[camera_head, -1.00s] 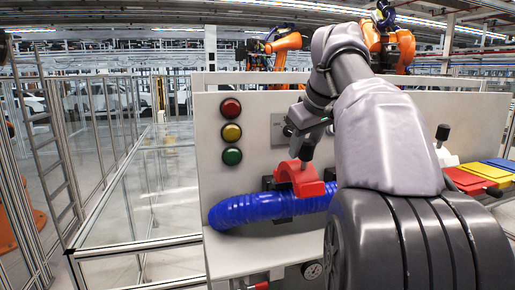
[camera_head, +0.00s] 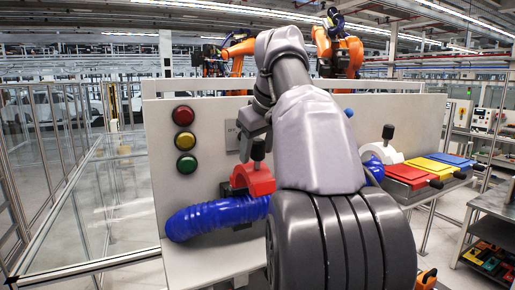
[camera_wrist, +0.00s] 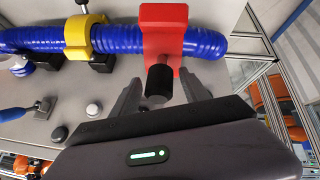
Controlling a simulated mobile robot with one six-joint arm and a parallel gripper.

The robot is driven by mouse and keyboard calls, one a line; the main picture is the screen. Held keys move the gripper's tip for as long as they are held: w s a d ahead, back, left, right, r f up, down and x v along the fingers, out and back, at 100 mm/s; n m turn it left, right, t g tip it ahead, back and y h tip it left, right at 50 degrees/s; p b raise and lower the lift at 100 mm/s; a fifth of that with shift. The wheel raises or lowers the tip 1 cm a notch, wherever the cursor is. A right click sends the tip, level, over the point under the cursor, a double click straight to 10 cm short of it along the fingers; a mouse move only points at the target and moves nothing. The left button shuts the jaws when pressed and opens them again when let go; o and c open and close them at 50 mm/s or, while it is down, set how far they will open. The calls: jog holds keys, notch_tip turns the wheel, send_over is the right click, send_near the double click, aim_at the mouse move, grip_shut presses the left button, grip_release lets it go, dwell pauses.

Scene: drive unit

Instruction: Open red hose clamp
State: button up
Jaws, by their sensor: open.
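The red hose clamp (camera_head: 252,181) sits around the blue hose (camera_head: 215,216) on the light panel. Its black knob (camera_head: 258,150) points up in the head view. In the wrist view the red clamp (camera_wrist: 163,38) is at upper centre, with the black knob (camera_wrist: 158,84) pointing toward me. My gripper (camera_wrist: 160,78) is open, with one finger on each side of the knob and visible gaps to it. In the head view my gripper (camera_head: 254,128) is just above the knob, and my arm hides part of the hose.
A yellow clamp (camera_wrist: 78,36) is on the hose beside the red one in the wrist view. Red, yellow and green lamps (camera_head: 186,139) are on the panel's left. A white clamp (camera_head: 382,152) and coloured blocks (camera_head: 435,166) lie right. Rounded knobs (camera_wrist: 93,109) protrude nearby.

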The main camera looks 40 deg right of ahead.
jog(key=v, duration=0.7)
jog(key=shift+r, duration=0.15)
jog(key=shift+s+a, duration=0.1)
